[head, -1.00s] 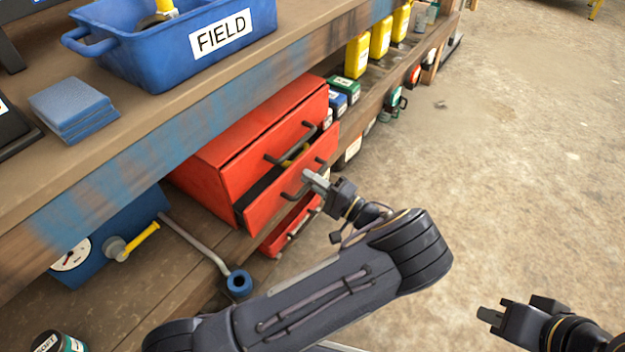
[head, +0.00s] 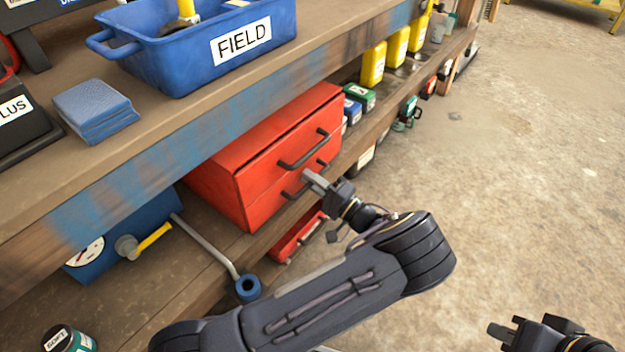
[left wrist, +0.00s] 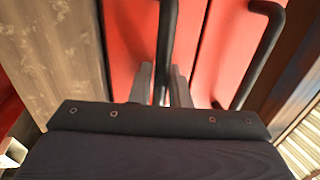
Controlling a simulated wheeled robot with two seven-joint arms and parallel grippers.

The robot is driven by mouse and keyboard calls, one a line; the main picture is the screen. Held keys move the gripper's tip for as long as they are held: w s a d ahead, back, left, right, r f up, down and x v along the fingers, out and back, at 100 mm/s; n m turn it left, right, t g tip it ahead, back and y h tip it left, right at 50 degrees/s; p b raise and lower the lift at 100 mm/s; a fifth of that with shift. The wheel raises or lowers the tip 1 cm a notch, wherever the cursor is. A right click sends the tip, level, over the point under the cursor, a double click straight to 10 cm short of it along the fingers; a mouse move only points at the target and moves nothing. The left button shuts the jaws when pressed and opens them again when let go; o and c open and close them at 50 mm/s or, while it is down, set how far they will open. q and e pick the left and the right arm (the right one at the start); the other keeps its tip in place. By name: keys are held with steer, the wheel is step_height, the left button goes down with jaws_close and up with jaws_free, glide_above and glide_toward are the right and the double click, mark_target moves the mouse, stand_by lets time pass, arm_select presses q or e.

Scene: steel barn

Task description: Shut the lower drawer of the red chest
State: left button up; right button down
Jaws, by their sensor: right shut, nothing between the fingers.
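The red chest (head: 225,170) stands on the lower shelf under the bench. Its lower drawer (head: 262,203) looks about flush with the upper drawer (head: 275,160); a slight remaining gap would be hard to see. My left gripper (head: 309,178) is at the lower drawer's handle (head: 290,193). In the left wrist view, its fingers (left wrist: 162,85) lie on either side of the dark handle bar (left wrist: 166,40), with little gap. The upper handle (left wrist: 262,55) is clear to the right there. My right gripper (head: 494,331) is shut and empty, low at the right, away from the chest.
A blue FIELD bin (head: 200,62) and blue pads (head: 95,108) sit on the bench top. Yellow bottles (head: 374,64) stand beyond. The floor at right is open.

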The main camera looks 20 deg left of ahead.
arm_select(q)
steer(key=p+v, duration=0.1)
steer(key=v, duration=0.6)
steer(key=shift+d, duration=0.4)
steer(key=shift+s+f, duration=0.1)
